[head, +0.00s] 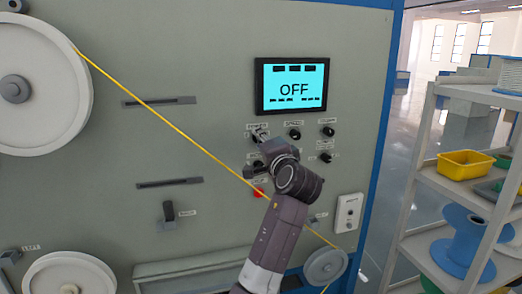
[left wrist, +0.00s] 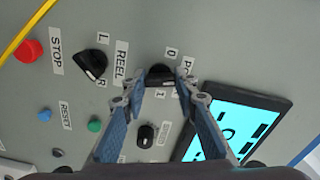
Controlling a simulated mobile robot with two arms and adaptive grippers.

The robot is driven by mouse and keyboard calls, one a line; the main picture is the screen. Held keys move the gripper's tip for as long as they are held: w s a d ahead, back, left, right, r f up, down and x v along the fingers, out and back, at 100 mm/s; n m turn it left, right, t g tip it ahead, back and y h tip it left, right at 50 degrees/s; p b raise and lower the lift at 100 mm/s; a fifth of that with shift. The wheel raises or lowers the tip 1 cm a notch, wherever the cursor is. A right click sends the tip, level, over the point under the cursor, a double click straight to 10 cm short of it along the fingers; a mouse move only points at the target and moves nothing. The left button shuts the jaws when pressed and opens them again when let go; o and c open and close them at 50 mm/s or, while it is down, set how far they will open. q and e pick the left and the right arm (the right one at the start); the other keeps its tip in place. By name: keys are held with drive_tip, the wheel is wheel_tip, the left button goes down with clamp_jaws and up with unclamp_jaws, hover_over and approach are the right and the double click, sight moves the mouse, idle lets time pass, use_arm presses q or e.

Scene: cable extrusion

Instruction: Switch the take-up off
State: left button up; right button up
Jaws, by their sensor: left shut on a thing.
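The grey machine panel (head: 225,60) carries a screen (head: 294,104) that reads OFF, and part of it shows in the left wrist view (left wrist: 245,120). My left gripper (head: 263,138) is at the knobs below the screen. In the left wrist view its two fingers (left wrist: 162,82) are shut on a black rotary knob (left wrist: 160,73), beside a partly hidden label starting "PO" and marks 0 and 1. The fingers cover part of the knob. A black REEL knob (left wrist: 90,64) sits to its left. My right gripper is not in view.
A red STOP button (left wrist: 28,50) and a green button (left wrist: 95,125) are nearby. More black knobs (head: 328,132) sit right of the gripper. A yellow cable (head: 160,118) runs diagonally across the panel from a white reel (head: 75,100). A shelf (head: 412,190) stands at right.

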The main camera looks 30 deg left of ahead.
use_arm(q)
drive_tip(key=shift+f+n+b, duration=0.2)
drive_tip(key=shift+n+b, duration=1.7)
drive_tip(key=shift+n, duration=0.9)
drive_tip(key=o, duration=1.2)
drive_tip(key=shift+r, duration=0.15)
drive_tip(key=shift+c, duration=0.2)
drive_tip(key=v, duration=1.2)
